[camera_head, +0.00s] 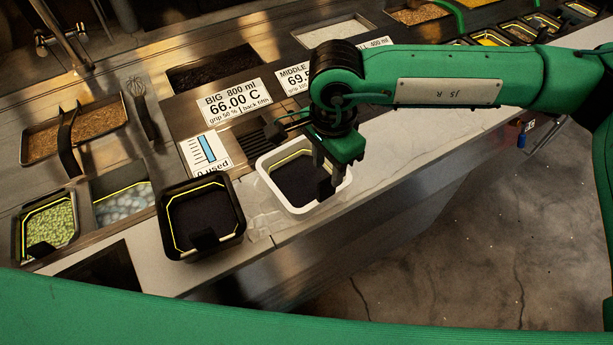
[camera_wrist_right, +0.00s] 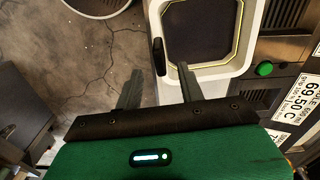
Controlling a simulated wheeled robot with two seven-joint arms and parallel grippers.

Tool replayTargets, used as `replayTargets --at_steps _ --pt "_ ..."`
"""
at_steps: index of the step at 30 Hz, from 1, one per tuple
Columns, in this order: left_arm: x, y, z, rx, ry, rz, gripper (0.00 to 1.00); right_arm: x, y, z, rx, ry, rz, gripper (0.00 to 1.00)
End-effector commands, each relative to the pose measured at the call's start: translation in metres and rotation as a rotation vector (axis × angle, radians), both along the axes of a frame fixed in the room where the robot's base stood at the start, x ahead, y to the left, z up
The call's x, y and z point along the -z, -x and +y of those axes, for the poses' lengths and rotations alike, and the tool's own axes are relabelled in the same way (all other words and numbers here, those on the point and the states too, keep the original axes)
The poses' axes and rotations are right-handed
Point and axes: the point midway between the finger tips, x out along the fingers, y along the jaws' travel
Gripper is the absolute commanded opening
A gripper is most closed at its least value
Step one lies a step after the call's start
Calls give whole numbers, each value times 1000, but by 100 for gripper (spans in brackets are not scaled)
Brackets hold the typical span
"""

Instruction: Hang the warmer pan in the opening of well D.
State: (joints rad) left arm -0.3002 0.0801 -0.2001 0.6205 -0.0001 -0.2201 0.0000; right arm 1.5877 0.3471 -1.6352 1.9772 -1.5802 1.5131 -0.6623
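A dark square pan with a yellow line inside sits in a white square housing (camera_head: 264,182) on the front counter; I cannot tell for sure that this is the warmer pan (camera_head: 296,178). In the right wrist view the pan (camera_wrist_right: 203,35) has a black tab (camera_wrist_right: 158,57) on its side. My right gripper (camera_head: 328,172) is over the housing's right side. Its two fingers are apart, one on each side of the tab in the wrist view; contact is unclear. A dark empty opening (camera_head: 102,275) is at the front left; no well D label is readable. My left gripper is out of view.
A black pan (camera_head: 202,214) with a yellow line stands left of the housing. Green food (camera_head: 47,226) and pale contents (camera_head: 123,204) fill containers farther left. Label cards (camera_head: 238,100) lie behind. A green arm link of mine crosses the bottom. Open floor lies right of the counter.

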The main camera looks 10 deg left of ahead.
Motion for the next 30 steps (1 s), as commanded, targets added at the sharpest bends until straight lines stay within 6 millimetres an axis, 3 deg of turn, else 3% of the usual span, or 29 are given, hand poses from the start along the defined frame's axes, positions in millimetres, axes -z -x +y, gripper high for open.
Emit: replayTargets --at_steps 10,18,26,27,30 --pt "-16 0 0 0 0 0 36 26 1 -1 -1 0 3 39" --pt "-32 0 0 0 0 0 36 63 0 -1 -1 -2 3 39" --pt "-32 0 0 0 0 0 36 69 -1 -1 -1 -2 1 39" --pt "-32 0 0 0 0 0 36 69 -1 -1 -1 -2 1 37" --pt "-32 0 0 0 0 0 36 69 -1 -2 -1 -2 1 18"
